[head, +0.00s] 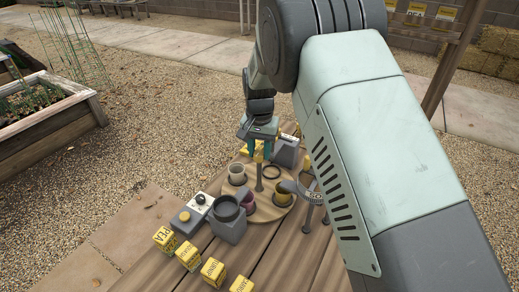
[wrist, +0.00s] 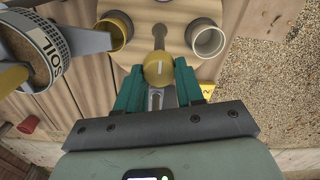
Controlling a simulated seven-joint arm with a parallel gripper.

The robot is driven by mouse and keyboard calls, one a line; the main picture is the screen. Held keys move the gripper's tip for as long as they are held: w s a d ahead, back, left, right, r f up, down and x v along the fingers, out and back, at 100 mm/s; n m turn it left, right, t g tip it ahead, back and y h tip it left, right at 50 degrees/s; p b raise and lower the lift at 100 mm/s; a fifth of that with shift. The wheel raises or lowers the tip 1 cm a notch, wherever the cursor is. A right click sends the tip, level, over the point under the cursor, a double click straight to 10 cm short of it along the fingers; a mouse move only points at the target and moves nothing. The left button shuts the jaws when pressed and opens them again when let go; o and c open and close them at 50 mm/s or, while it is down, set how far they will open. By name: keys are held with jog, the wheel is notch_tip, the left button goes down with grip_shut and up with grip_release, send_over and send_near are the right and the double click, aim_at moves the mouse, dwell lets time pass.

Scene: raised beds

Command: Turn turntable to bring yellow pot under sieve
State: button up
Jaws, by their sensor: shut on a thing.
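The turntable (head: 262,210) is a round wooden disc with pots set around it. The yellow pot (head: 283,197) is on its right side, close to a grey arm; it shows in the wrist view (wrist: 118,30) at upper left. A SOIL-labelled round container (wrist: 48,40), possibly the sieve, is beside the yellow pot at left. A cream pot (head: 237,174) and a maroon pot (head: 247,200) also sit on the disc. My gripper (wrist: 158,75) is shut on a round yellow knob (wrist: 158,69), above a grey bar of the turntable. In the head view the fingers partly hide the knob.
A grey block with a dark round cup (head: 228,217) and a box with a yellow button (head: 186,217) stand at front left. Several yellow labelled cubes (head: 213,271) line the front. My arm hides the right side.

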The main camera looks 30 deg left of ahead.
jog(key=o, duration=1)
jog(key=shift+o, duration=0.2)
jog(key=shift+r, duration=0.1)
notch_tip(320, 180, up, 11)
